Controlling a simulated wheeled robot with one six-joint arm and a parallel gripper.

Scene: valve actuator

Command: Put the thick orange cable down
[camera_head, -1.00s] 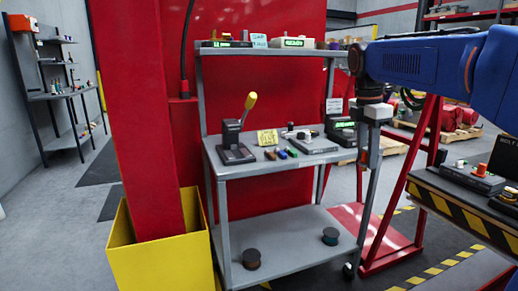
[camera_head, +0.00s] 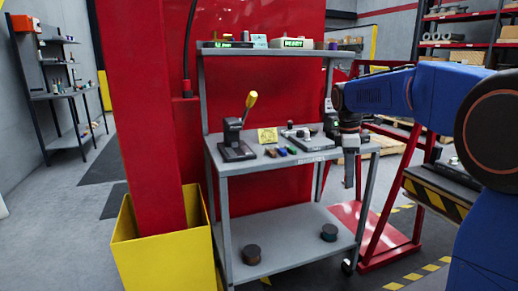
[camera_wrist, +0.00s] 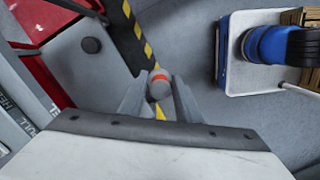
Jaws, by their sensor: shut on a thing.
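My gripper (camera_head: 349,182) points down beside the right end of the grey workbench (camera_head: 232,168), at about tabletop height. In the wrist view my gripper (camera_wrist: 160,100) is shut on a short, round, grey-ended piece with an orange band, which I take to be the thick orange cable (camera_wrist: 159,77). It is seen nearly end-on, so its length is hidden. In the head view the held piece is too small to make out. Several short coloured pieces (camera_head: 281,152) lie in a row on the bench top.
A lever press (camera_head: 234,140), a yellow note (camera_head: 267,136) and a grey device (camera_head: 308,142) stand on the bench. A red frame (camera_head: 405,235) stands close right.

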